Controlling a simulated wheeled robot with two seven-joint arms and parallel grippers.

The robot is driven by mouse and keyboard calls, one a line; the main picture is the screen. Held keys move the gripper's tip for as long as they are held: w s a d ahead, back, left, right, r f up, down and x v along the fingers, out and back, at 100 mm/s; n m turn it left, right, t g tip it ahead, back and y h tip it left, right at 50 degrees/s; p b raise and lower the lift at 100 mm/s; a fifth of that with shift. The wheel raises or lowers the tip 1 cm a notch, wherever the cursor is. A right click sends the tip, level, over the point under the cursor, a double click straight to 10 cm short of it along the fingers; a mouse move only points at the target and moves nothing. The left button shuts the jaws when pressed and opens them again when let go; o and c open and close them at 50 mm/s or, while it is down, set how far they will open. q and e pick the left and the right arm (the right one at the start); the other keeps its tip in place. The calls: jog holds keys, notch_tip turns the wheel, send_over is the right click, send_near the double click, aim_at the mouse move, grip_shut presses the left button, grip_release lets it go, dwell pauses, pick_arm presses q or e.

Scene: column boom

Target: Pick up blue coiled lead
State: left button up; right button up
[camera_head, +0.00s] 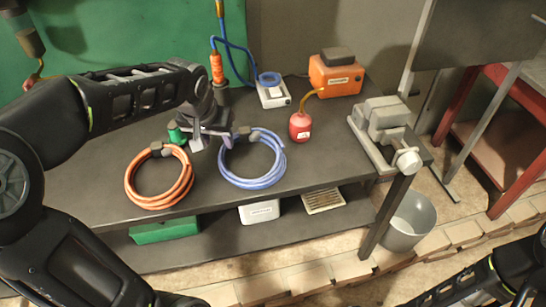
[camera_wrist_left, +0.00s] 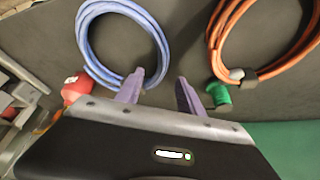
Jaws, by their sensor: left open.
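The blue coiled lead (camera_head: 251,184) lies flat on the dark workbench, right of the orange coil, with a small dark clip at its upper left. It also shows in the left wrist view (camera_wrist_left: 83,42) at the upper left. My left gripper (camera_head: 211,146) is open and empty beside the upper left of the blue coil. In the left wrist view, my left gripper (camera_wrist_left: 162,76) has its fingers spread, and one finger overlaps the coil's edge in the picture. I cannot tell whether they touch. My right arm shows at the lower right, but its gripper is out of view.
An orange coil (camera_head: 133,191) and a green spool (camera_head: 176,134) are close by on the left. A red oil can (camera_head: 300,126), an orange box (camera_head: 336,75) and a grey vise (camera_head: 383,127) stand to the right. The bench (camera_head: 325,165) is bare right of the blue coil.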

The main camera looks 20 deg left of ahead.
aim_at(223, 149)
pick_arm(q)
jog(key=shift+w+a, duration=0.1)
jog(key=shift+x, duration=1.25)
jog(key=p+x, duration=0.1)
jog(key=x, duration=0.4)
jog(key=shift+f, duration=0.1)
jog(key=shift+c, duration=0.4)
grip_shut()
jog(key=shift+w, duration=0.1)
dwell(0.7)
